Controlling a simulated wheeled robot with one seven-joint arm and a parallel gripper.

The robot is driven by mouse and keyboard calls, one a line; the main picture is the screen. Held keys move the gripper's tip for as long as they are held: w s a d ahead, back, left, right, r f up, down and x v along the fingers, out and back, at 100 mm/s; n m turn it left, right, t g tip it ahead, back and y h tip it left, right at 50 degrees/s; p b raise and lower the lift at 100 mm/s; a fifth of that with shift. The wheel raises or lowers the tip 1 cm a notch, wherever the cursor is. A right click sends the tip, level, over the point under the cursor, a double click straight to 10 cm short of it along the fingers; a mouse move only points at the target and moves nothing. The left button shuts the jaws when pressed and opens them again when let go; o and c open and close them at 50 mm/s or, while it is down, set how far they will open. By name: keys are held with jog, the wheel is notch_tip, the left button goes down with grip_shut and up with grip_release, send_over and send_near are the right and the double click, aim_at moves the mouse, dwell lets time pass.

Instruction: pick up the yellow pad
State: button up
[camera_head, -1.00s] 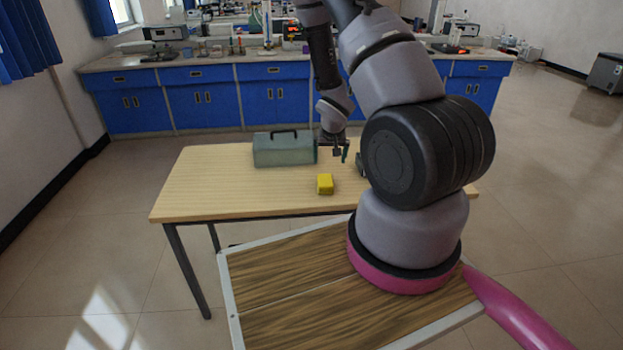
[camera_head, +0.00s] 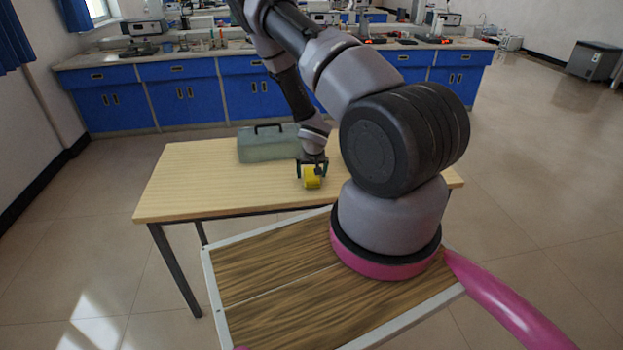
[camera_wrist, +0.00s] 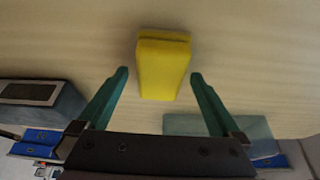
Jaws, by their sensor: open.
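The yellow pad (camera_head: 312,178) lies on the wooden table (camera_head: 190,190), near its front edge. In the wrist view the yellow pad (camera_wrist: 163,68) is a block just beyond and between the tips of my gripper's two green fingers. My gripper (camera_wrist: 158,75) is open and empty, with a gap on either side of the pad. In the head view my gripper (camera_head: 312,172) is right above the pad and hides its upper part. I cannot tell the exact height between them.
A grey-green toolbox (camera_head: 268,146) with a dark handle stands behind the pad on the table, close to my gripper. The left part of the table is clear. Blue cabinets (camera_head: 190,98) with lab equipment on top line the back.

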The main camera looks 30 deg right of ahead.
aim_at(312, 173)
jog(key=shift+w+f, duration=0.15)
jog(key=shift+f, duration=0.25)
jog(key=shift+c, duration=0.3)
jog(key=c, duration=1.3)
jog(key=shift+o, duration=0.2)
jog(key=shift+r, duration=0.15)
notch_tip(312, 173, up, 10)
jog(key=shift+f, duration=0.1)
